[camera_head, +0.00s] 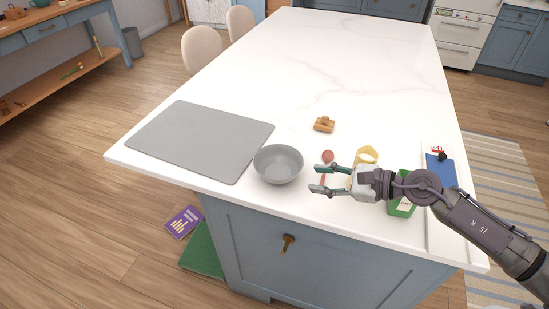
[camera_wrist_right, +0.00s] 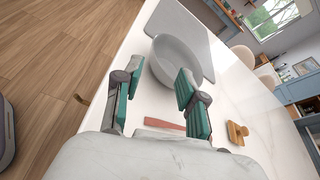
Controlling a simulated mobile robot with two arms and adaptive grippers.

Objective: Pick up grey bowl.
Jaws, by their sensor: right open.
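The grey bowl (camera_head: 278,164) stands upright and looks empty on the white island top, near its front edge. My right gripper (camera_head: 312,179) is open, with its fingers pointing left toward the bowl and a small gap between them and its rim. In the right wrist view the bowl (camera_wrist_right: 174,62) lies ahead of the fingertips (camera_wrist_right: 154,82), and the right finger overlaps part of its rim in the picture. Nothing is between the fingers. My left gripper is not in view.
A grey mat (camera_head: 203,138) lies left of the bowl. A red spoon-like utensil (camera_head: 327,157) lies partly behind my gripper. A wooden block (camera_head: 324,124), a yellow ring-like item (camera_head: 367,154), a green item (camera_head: 402,207) and a blue item (camera_head: 441,169) are to the right. The island's back half is clear.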

